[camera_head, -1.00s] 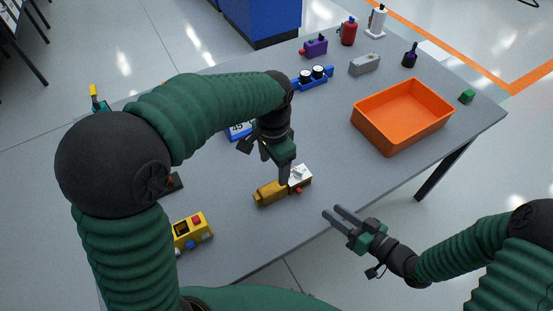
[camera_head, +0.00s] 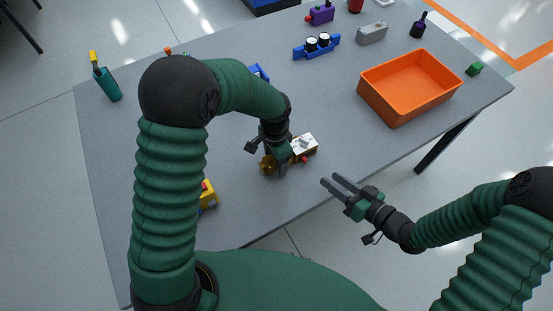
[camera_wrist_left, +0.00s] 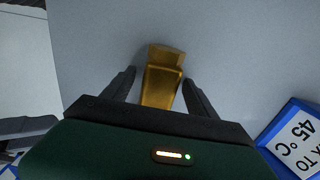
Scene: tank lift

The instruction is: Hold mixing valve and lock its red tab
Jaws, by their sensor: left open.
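The mixing valve lies on the grey table near its front edge. It has a brass body (camera_head: 267,163), a white top part (camera_head: 305,145) and a small red tab (camera_head: 307,160) on its near side. My left gripper (camera_head: 278,170) is down at the brass end and hides part of it. In the left wrist view, the open fingers (camera_wrist_left: 160,82) stand on either side of the brass body (camera_wrist_left: 160,88), with gaps visible. My right gripper (camera_head: 332,180) is open and empty, off the table's front edge, right of and nearer than the valve.
An orange bin (camera_head: 410,88) stands at right. A blue holder with two white-topped items (camera_head: 317,46) is at the back. A blue block with a 45 °C label (camera_wrist_left: 297,140) lies near my left gripper. A yellow box (camera_head: 208,194) is partly hidden by my left arm.

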